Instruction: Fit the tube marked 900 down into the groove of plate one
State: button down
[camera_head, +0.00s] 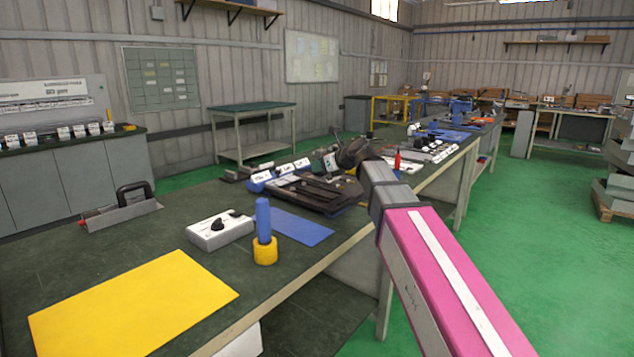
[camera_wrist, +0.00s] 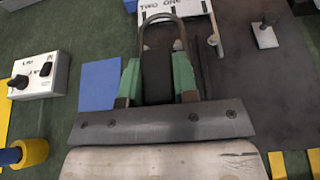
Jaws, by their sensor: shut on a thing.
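My gripper (camera_wrist: 158,72) points down over the bench in the wrist view, its green fingers closed on a dark piece with a thin looped tube (camera_wrist: 163,17) rising beyond it. I cannot read a 900 mark on the tube. A white label reading "TWO ONE" (camera_wrist: 160,4) is partly visible at the top. A dark plate (camera_wrist: 245,75) lies to the right; its groove cannot be made out. In the head view my gripper (camera_head: 350,153) is above the dark plates (camera_head: 318,192) on the bench, and the held tube is too small to tell apart.
A white box with black knobs (camera_head: 220,231), a blue mat (camera_head: 297,226), and a blue-handled tool in a yellow holder (camera_head: 264,232) stand left of the plates. A yellow mat (camera_head: 130,303) lies in front.

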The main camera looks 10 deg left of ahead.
jog(key=w+f, duration=0.1)
jog(key=w+a, duration=0.1)
jog(key=w+a+f, duration=0.1)
jog(key=w, duration=0.1)
jog(key=shift+f, duration=2.35)
jog(key=c, duration=0.9)
grip_release()
jog(key=shift+f, duration=0.1)
jog(key=v, duration=1.2)
jog(key=shift+s+r, duration=0.1)
jog(key=shift+r, duration=0.1)
